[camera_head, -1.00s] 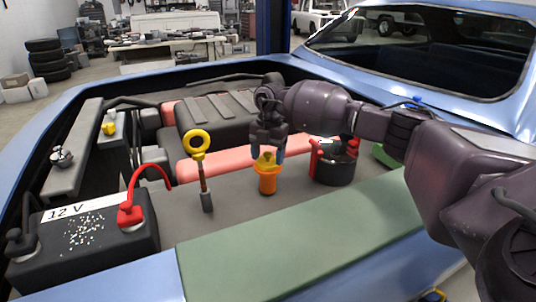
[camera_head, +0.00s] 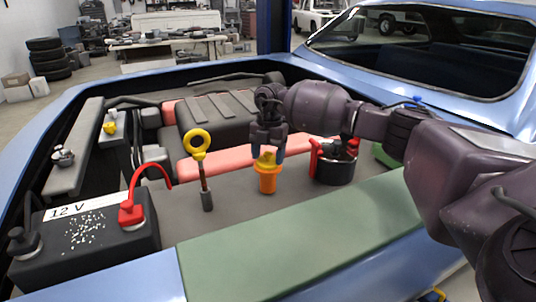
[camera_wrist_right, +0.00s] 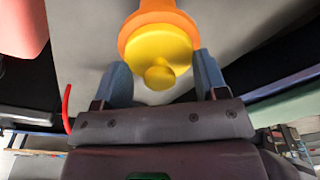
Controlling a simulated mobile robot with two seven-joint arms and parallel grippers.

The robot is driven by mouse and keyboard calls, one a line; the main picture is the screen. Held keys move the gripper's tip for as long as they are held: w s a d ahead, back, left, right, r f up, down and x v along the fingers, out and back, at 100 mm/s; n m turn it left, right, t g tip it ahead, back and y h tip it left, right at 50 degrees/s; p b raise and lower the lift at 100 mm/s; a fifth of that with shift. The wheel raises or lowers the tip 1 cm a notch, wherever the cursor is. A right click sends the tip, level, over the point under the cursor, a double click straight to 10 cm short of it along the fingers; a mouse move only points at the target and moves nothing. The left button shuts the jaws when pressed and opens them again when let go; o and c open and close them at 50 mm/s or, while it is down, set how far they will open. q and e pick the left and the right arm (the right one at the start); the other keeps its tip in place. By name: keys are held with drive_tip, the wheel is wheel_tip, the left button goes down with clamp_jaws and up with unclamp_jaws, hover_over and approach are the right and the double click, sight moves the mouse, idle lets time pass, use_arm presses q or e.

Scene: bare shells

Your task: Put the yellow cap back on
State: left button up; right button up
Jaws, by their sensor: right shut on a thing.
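The yellow cap (camera_head: 266,159) sits at the top of the orange neck (camera_head: 267,181), which stands upright in the engine bay. My right gripper (camera_head: 267,151) is above the neck, pointing down, and is shut on the yellow cap. In the right wrist view the cap (camera_wrist_right: 158,50), with a small knob, lies between the two blue-grey fingers, with the orange rim behind it. The cap's seating on the neck is partly hidden by the fingers. My left gripper is not in view.
A dipstick with a yellow ring (camera_head: 199,142) stands left of the neck. A black round part with red pieces (camera_head: 334,168) stands close on the right. A battery with a red terminal (camera_head: 88,236) is front left. A green mat (camera_head: 300,236) covers the front edge.

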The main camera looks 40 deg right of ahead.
drive_tip(key=o, duration=1)
drive_tip(key=shift+o, duration=0.4)
drive_tip(key=shift+r, duration=0.1)
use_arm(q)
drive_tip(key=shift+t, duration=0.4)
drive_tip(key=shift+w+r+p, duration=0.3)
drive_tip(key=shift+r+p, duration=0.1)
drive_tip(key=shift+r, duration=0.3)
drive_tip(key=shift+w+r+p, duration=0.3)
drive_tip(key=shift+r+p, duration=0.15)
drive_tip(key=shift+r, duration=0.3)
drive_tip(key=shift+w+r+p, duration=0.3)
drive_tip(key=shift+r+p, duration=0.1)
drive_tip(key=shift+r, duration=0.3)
use_arm(e)
drive_tip(key=shift+r, duration=3.45)
drive_tip(key=shift+c, duration=0.2)
clamp_jaws()
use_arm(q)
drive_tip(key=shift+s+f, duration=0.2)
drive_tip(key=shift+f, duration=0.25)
use_arm(e)
drive_tip(key=shift+f, duration=2.25)
